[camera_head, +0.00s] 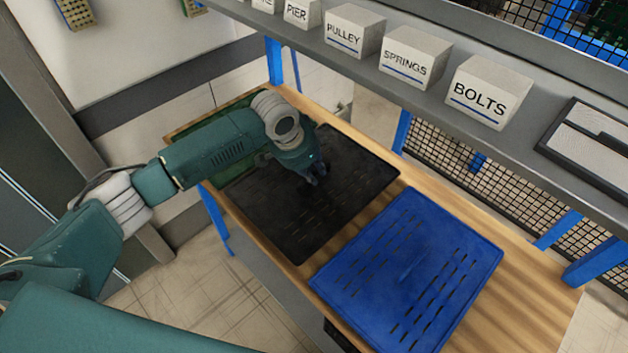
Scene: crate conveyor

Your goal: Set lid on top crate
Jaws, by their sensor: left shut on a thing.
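A black slotted lid (288,215) shows at the middle of the head view, flat and roughly level, above or on the wooden table. My left gripper (315,178) comes down over its upper middle and is shut on it; the fingertips are small and dark against it, so the exact grip point is hard to see. A blue slotted panel (408,270), a lid or a covered crate, lies on the table to the right of the black lid, apart from it. My right gripper is not in view.
A green panel or crate (240,180) lies at the table's left end, partly hidden by my arm and the black lid. A shelf (420,95) with labelled boxes, such as BOLTS (485,95), runs behind the table. Bare wooden table (525,283) shows at right.

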